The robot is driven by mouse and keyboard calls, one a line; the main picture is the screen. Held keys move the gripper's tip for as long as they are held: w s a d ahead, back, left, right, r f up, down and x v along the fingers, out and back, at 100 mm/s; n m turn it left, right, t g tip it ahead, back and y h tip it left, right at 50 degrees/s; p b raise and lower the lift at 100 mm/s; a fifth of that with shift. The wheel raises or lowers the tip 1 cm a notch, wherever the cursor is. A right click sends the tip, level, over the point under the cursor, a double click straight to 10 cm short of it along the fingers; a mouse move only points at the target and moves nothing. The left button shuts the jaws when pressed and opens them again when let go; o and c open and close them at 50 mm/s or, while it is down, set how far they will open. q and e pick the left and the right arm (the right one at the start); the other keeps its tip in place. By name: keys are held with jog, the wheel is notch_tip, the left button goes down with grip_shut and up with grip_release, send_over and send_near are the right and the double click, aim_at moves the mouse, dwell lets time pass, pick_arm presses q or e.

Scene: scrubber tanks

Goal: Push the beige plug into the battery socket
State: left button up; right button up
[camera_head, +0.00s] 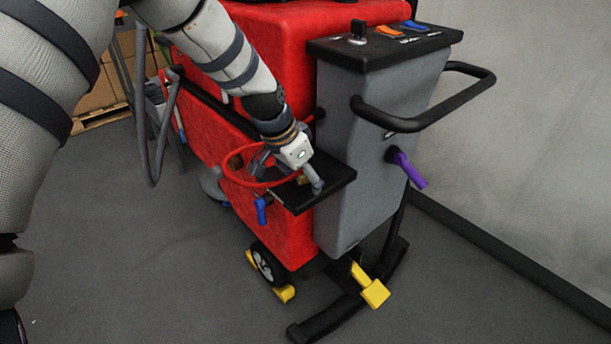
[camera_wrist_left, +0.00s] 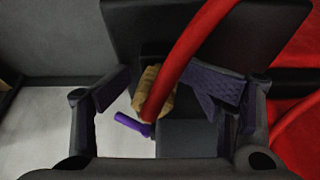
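The beige plug (camera_wrist_left: 152,84) sits at the end of a thick red cable (camera_wrist_left: 190,45), over the black shelf (camera_head: 325,188) on the side of the red and grey scrubber. In the head view a small part of the plug (camera_head: 301,180) shows beside my gripper. My left gripper (camera_head: 306,178) is at the shelf. In the left wrist view its two fingers (camera_wrist_left: 158,80) stand apart on either side of the plug, with gaps visible. The battery socket cannot be made out clearly; the gripper and cable cover that area. My right gripper is not in view.
A blue lever (camera_head: 262,209) hangs by the shelf's left corner. A purple handle (camera_head: 407,168) and a black push bar (camera_head: 425,118) stick out from the grey column. A yellow pedal (camera_head: 372,289) is below. The wall stands at the right.

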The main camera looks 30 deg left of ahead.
pick_arm(q)
jog(key=o, duration=0.4)
jog(key=shift+s+a+f+g, duration=0.15)
jog(key=shift+s+f+g, duration=0.25)
jog(key=shift+s+f, duration=0.65)
jog(key=shift+w+a+r, duration=0.1)
jog(key=shift+w+a, duration=0.05)
jog(key=shift+w, duration=0.05)
jog(key=shift+w+r, duration=0.2)
jog(key=shift+r, duration=0.25)
jog(key=shift+c, duration=0.4)
jog(key=shift+w+r, duration=0.1)
jog(key=shift+c, duration=0.2)
